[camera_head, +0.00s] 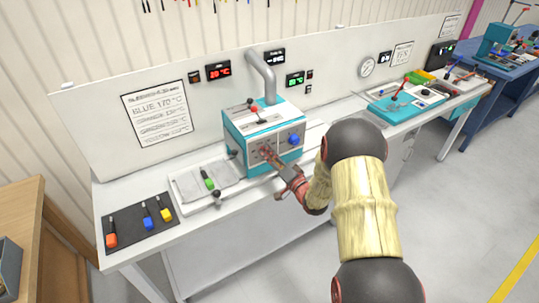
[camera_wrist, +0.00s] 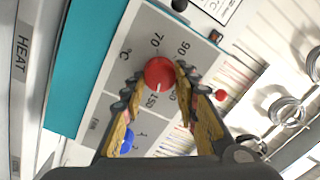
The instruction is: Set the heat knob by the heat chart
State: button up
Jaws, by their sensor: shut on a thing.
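The heat knob (camera_wrist: 160,73) is a red round knob on the grey front panel of a teal and white machine (camera_head: 243,123). Numbers 70, 90 and 150 and a °C mark show around it; its white mark points toward the lower side of the wrist view, near 150. My gripper (camera_wrist: 155,85) is shut on the knob, one finger on each side; in the head view the gripper (camera_head: 266,152) covers the knob. The heat chart (camera_head: 160,106) hangs on the back board; its line "BLUE 170 °C" is readable, the smaller lines are not.
A blue knob (camera_head: 293,139) sits to the right on the same panel. A red-lit display (camera_head: 218,71) and a green-lit display (camera_head: 295,79) are on the board. A black mat (camera_head: 127,228) holds orange, blue and yellow handled tools. A green-handled tool (camera_head: 208,180) lies beside the machine.

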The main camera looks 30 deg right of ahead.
jog(key=shift+f+m, duration=0.15)
jog(key=shift+m, duration=0.35)
jog(key=o, duration=1.2)
jog(key=shift+c, duration=0.2)
jog(key=s+d, duration=0.1)
jog(key=s, duration=1.1)
